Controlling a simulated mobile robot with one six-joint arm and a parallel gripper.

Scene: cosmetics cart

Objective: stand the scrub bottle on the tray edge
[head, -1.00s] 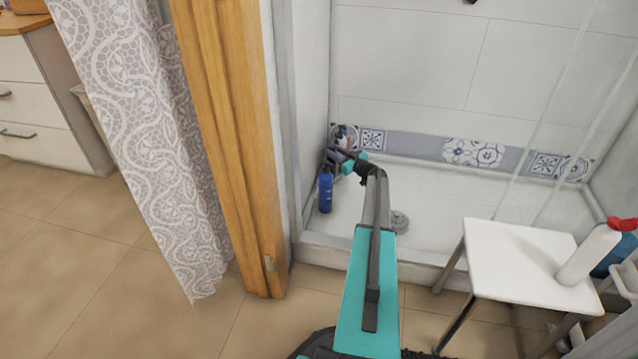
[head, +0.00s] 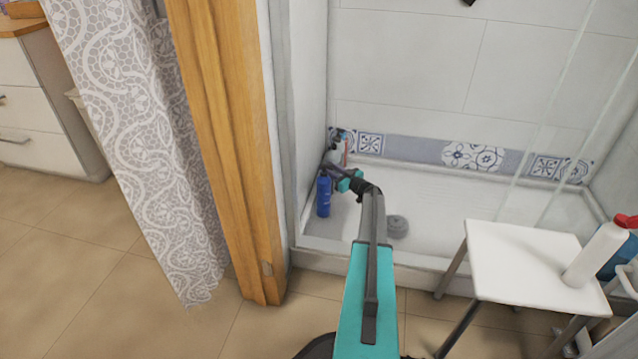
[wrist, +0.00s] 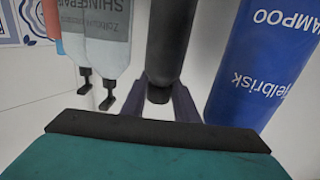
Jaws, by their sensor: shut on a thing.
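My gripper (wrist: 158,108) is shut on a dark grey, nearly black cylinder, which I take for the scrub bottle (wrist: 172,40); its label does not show. In the head view my gripper (head: 334,171) is at the left side of the shower, close to the blue bottle, and the held bottle is too small to make out. The shower tray (head: 440,215) is white, with a raised front edge (head: 345,252). Whether the held bottle touches the tray cannot be told.
A blue shampoo bottle (wrist: 262,65) stands on the tray (head: 324,196), right of the held bottle in the wrist view. Pale bottles with black pumps (wrist: 105,40) are at the left. A white stool (head: 520,262) holds a white bottle (head: 598,250).

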